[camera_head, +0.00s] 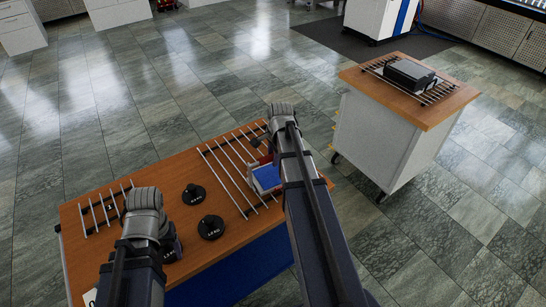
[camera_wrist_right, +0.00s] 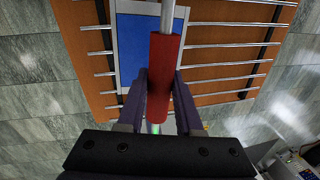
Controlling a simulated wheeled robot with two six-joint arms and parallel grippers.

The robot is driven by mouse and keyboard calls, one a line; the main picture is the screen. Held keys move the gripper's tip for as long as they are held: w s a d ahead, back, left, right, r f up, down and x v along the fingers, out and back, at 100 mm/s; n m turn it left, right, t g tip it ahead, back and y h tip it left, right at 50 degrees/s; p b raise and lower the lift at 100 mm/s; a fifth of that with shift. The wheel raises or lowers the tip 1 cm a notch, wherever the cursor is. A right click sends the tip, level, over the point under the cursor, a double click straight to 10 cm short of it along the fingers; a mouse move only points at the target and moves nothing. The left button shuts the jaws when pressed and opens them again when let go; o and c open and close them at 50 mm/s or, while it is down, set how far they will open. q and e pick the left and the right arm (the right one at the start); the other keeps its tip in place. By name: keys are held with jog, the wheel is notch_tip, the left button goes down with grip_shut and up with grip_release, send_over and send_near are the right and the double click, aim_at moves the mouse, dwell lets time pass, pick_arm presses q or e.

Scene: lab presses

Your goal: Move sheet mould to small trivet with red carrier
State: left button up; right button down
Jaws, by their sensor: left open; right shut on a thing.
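The red carrier's handle (camera_wrist_right: 165,70) lies between the fingers of my right gripper (camera_wrist_right: 161,95), which is shut on it. A metal rod extends from the handle. Below is a blue panel with a grey rim, apparently the sheet mould (camera_wrist_right: 137,45), at the right end of the large trivet (camera_head: 228,170); it also shows in the head view (camera_head: 266,178), partly hidden by my right arm. I cannot tell whether the carrier is joined to it. The small trivet (camera_head: 104,209) is empty at the table's left end. My left gripper (camera_head: 172,246) is open, mostly hidden by its wrist.
Two black weights (camera_head: 194,194) (camera_head: 210,228) stand on the wooden table (camera_head: 150,190) between the trivets. A trolley (camera_head: 390,135) at the right bears another trivet (camera_head: 440,92) with a dark box (camera_head: 408,72). Tiled floor is clear beyond the table.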

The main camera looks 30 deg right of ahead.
jog(key=shift+r, duration=0.15)
jog(key=shift+r+p, duration=2.35)
jog(key=shift+p, duration=0.05)
